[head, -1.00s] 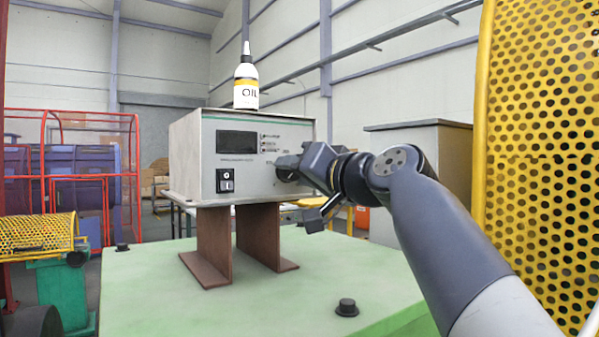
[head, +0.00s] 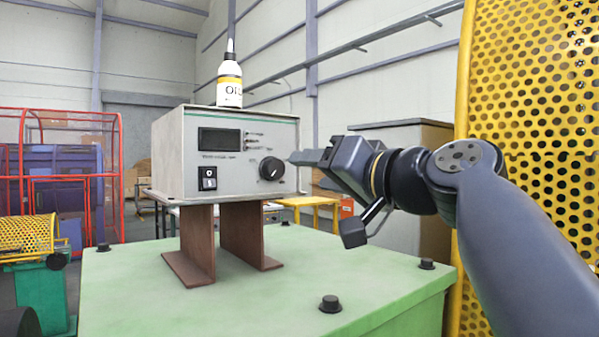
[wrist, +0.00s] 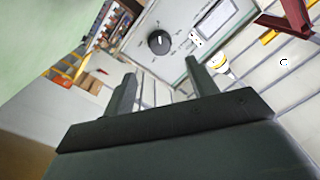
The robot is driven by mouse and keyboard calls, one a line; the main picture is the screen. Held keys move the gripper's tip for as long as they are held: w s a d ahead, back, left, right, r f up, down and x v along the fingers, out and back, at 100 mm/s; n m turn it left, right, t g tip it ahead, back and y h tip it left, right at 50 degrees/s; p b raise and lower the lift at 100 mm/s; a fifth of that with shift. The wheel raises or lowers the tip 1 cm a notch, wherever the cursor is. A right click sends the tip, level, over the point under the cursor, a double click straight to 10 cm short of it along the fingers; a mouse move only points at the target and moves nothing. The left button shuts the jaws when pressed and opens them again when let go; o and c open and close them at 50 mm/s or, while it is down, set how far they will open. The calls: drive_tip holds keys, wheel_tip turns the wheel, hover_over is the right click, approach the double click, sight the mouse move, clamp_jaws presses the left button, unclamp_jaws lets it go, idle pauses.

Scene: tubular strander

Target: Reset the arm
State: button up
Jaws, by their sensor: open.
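My gripper (head: 308,158) is at the right of a grey control box, its fingers pointing left toward the box's front. In the wrist view my gripper (wrist: 158,88) is open with nothing between its fingers. The control box (head: 226,145) has a dark display, a rocker switch (head: 207,178) and a round black knob (head: 271,168). The knob also shows in the wrist view (wrist: 159,42), beyond the fingertips and apart from them.
The box stands on brown steel supports (head: 198,240) on a green table (head: 240,300) with black bolts. A white oil bottle (head: 229,88) stands on the box. A yellow perforated guard (head: 530,90) rises at the right, behind my arm. Red-framed cages stand at the left.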

sight(278, 168)
drive_tip(key=shift+s+d, duration=0.4)
drive_tip(key=shift+s, duration=0.2)
drive_tip(key=x, duration=1)
drive_tip(key=shift+w+a, duration=0.2)
drive_tip(key=shift+w, duration=0.15)
drive_tip(key=shift+s, duration=0.1)
